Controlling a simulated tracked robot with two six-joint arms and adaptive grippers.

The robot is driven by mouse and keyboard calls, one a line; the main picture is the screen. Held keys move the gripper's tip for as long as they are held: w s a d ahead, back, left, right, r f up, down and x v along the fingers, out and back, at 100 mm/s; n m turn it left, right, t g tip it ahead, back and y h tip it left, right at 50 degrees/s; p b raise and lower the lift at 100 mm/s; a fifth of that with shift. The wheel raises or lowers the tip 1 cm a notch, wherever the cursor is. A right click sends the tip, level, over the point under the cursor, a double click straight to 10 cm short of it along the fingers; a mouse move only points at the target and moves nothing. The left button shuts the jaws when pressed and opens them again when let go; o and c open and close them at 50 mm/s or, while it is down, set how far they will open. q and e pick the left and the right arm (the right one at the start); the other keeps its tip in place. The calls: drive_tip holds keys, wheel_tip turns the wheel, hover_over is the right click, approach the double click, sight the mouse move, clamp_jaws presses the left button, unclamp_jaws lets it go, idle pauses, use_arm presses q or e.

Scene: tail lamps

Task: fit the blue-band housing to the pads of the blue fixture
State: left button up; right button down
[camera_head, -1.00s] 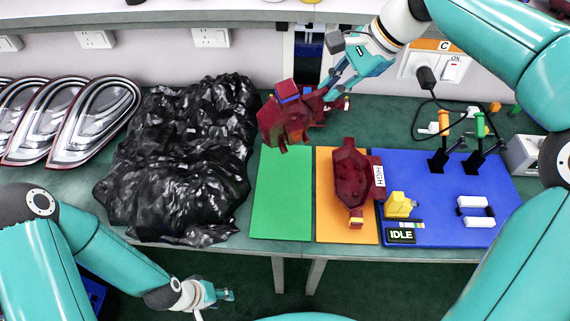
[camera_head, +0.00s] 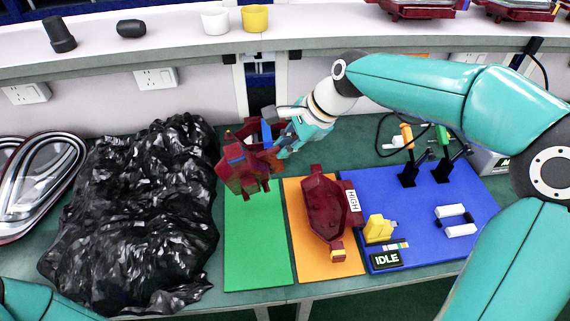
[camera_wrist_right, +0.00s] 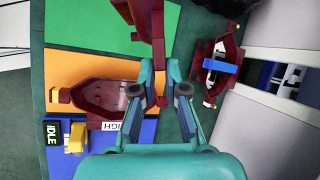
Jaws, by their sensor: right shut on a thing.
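My right gripper (camera_head: 283,146) is shut on a dark red housing (camera_head: 238,172) with a blue mark, held over the back of the green mat. The held housing (camera_wrist_right: 140,22) also shows at the top of the right wrist view, where my gripper (camera_wrist_right: 163,88) hides part of it. A second red housing with a blue band (camera_wrist_right: 222,66) sits behind, partly hidden in the head view. The blue board (camera_head: 415,215) bears white and black pads (camera_head: 456,220) at its right and two upright clamps with orange and green handles (camera_head: 420,155). My left gripper is out of view.
A red housing with a yellow end (camera_head: 325,208) lies on the orange mat (camera_head: 335,268), beside a HIGH label. A yellow block (camera_head: 379,229) and an IDLE display (camera_head: 386,259) are on the blue board's left. A black plastic heap (camera_head: 135,215) fills the left. The green mat (camera_head: 255,245) is clear.

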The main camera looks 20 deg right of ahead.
drive_tip(key=shift+f, duration=2.75)
drive_tip(key=c, duration=1.2)
unclamp_jaws()
drive_tip(key=v, duration=1.2)
drive_tip(key=shift+r, duration=0.2)
